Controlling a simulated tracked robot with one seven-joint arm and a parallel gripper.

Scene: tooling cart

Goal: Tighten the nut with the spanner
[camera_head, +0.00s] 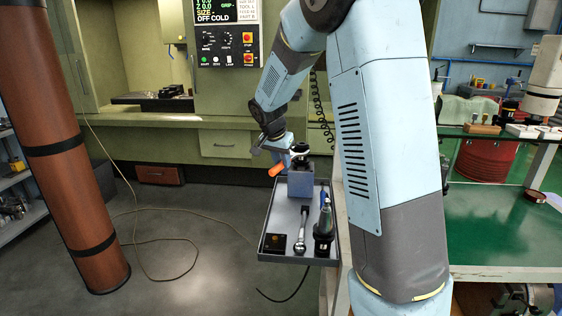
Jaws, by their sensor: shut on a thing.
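My gripper (279,152) is small in view beside the top of a blue-grey block (301,186) that stands on the cart tray (272,232). It is shut on what looks like the spanner (277,169), whose orange handle shows just below and left of the gripper. The spanner's other end seems to lie close to a dark round fitting (299,149) on top of the block. The nut cannot be made out there. I cannot tell whether the spanner is around the nut or only beside it.
The tray also holds a chrome tool with a dark head (302,232), a dark upright holder (324,232) and a small black box (276,243). A green-topped bench (500,225) stands to the right. A brown column (66,150) stands left.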

